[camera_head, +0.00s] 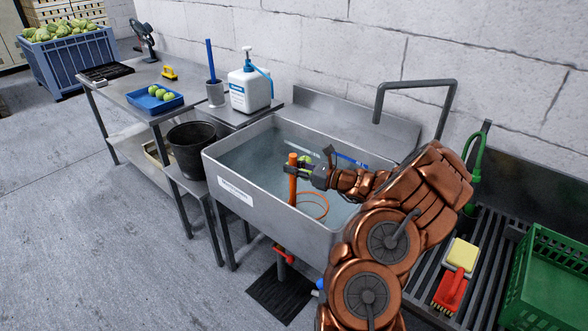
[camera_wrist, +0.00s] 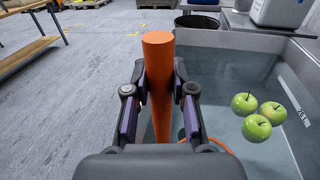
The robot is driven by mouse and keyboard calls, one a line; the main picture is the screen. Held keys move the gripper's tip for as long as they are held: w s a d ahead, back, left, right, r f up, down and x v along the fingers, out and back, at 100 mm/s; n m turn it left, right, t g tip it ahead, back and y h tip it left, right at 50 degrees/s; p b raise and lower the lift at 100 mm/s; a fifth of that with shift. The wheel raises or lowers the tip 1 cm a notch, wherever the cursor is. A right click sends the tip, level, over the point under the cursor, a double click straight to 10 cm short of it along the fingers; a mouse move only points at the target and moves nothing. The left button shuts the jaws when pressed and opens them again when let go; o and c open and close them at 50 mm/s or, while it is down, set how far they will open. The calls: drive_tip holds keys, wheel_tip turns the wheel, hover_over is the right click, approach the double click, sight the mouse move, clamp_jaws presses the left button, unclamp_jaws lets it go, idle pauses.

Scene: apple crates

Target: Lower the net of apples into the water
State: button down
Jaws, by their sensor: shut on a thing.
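My gripper (camera_head: 303,169) is shut on the upright orange handle (camera_head: 292,184) of the net, over the steel sink (camera_head: 223,168). In the wrist view the handle (camera_wrist: 158,60) stands between both fingers of my gripper (camera_wrist: 158,92). The net's orange hoop (camera_head: 314,217) shows below my gripper, inside the sink; its mesh cannot be made out. Clear water (camera_head: 258,160) fills much of the sink. Three green apples (camera_wrist: 257,127) sit close together at the water in the wrist view, right of the handle and apart from it. A green apple (camera_head: 306,159) shows partly behind my gripper.
A grey faucet (camera_head: 415,84) arches over the sink's back right. A white pump bottle (camera_head: 249,88) and black bucket (camera_head: 187,148) stand left of it. A blue tray (camera_head: 154,99) holds green apples. A brush (camera_head: 449,292) and green crate (camera_head: 552,275) lie at right.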

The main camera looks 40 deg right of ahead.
wheel_tip(320, 180, up, 22)
drive_tip(key=p, duration=1.2)
drive_tip(key=shift+p, duration=0.4)
idle(2.1)
idle(1.6)
drive_tip(key=shift+s, duration=0.1)
